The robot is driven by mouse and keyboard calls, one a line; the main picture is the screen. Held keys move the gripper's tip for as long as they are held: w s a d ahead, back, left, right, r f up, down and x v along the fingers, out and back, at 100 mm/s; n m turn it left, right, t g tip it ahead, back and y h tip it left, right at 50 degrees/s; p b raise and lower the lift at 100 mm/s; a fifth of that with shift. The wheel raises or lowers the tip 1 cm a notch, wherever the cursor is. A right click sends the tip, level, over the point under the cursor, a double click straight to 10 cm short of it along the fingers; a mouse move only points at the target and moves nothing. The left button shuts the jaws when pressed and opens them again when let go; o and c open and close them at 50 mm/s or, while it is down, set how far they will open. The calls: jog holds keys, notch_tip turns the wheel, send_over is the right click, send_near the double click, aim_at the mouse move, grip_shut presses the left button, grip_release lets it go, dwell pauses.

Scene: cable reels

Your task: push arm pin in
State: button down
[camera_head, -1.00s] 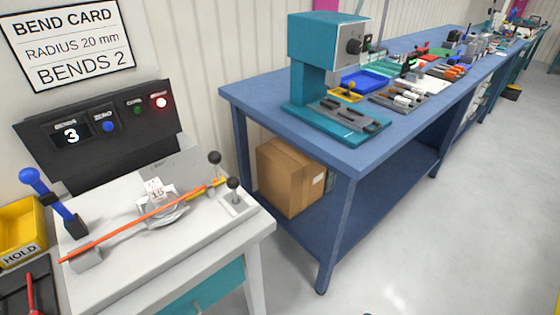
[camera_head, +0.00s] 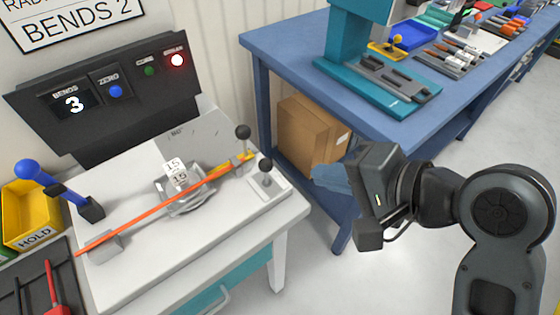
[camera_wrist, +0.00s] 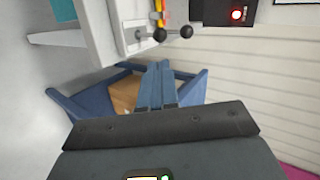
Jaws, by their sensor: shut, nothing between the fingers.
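Two black ball knobs stand on the right end of the white bench: a rear knob (camera_head: 242,132) beside the rod's yellow end and a front knob (camera_head: 265,165) on a pale plate. I cannot tell which one is the arm pin. Both also show at the top of the wrist view, one near the middle (camera_wrist: 160,35) and one to its right (camera_wrist: 186,31). An orange rod (camera_head: 140,217) lies across the bending fixture (camera_head: 183,200). My gripper (camera_head: 322,180), with blue fingers, is shut and empty, right of the bench and apart from the knobs.
A control box (camera_head: 75,104) shows 3 and a lit red lamp. A blue-knobbed lever (camera_head: 62,188) and a yellow HOLD bin (camera_head: 30,215) are at left. A blue workbench (camera_head: 290,52) with a teal press (camera_head: 346,45) stands behind my arm, a cardboard box (camera_head: 305,135) under it.

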aim_at(271, 167)
jog(key=p+x, duration=0.1)
jog(key=x, duration=1)
jog(key=shift+f, duration=0.1)
jog(key=shift+f+b, duration=0.35)
jog(key=shift+f, duration=1.35)
jog(key=shift+s+r, duration=0.1)
